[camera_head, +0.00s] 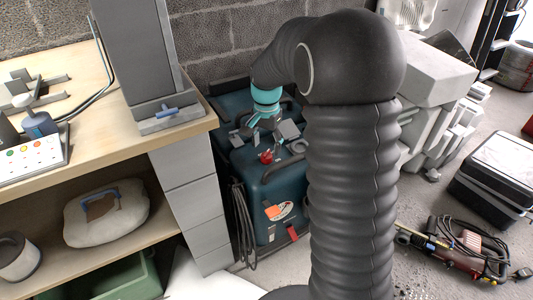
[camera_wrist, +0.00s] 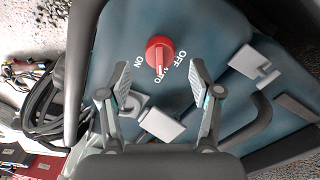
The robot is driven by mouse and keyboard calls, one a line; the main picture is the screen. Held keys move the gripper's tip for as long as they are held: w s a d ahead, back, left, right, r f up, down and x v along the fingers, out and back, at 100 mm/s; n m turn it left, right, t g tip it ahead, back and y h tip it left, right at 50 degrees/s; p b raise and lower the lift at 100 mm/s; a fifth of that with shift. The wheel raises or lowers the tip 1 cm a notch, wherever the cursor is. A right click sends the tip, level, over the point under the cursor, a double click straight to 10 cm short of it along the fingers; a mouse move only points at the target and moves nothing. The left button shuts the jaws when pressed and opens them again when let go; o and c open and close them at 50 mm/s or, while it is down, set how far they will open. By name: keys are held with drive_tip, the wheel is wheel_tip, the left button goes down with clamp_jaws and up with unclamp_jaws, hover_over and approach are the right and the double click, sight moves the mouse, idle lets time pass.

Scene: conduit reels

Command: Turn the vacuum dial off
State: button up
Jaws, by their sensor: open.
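The vacuum (camera_head: 262,170) is a dark blue box-shaped unit on the floor between the workbench and the grey machine. Its red dial (camera_head: 266,157) sits on the top face. In the wrist view the red dial (camera_wrist: 159,52) is large, with ON, AUTO and OFF printed around it; its white pointer mark is toward AUTO. My gripper (camera_head: 262,128) is above the vacuum's top, pointing down. In the wrist view my gripper (camera_wrist: 160,82) is open, its two fingers apart on either side below the dial, with nothing between the tips. I cannot tell its exact height above the dial.
The wooden workbench (camera_head: 100,128) stands close on the left, with a grey column on its corner. A coiled black hose (camera_wrist: 45,105) hangs at the vacuum's side. Grey machinery (camera_head: 430,80) and a black case (camera_head: 498,170) stand to the right. Tools lie on the floor.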

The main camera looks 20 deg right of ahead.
sight(266, 152)
drive_tip(key=shift+f, duration=1.9)
drive_tip(key=shift+c, duration=0.2)
drive_tip(key=c, duration=1.1)
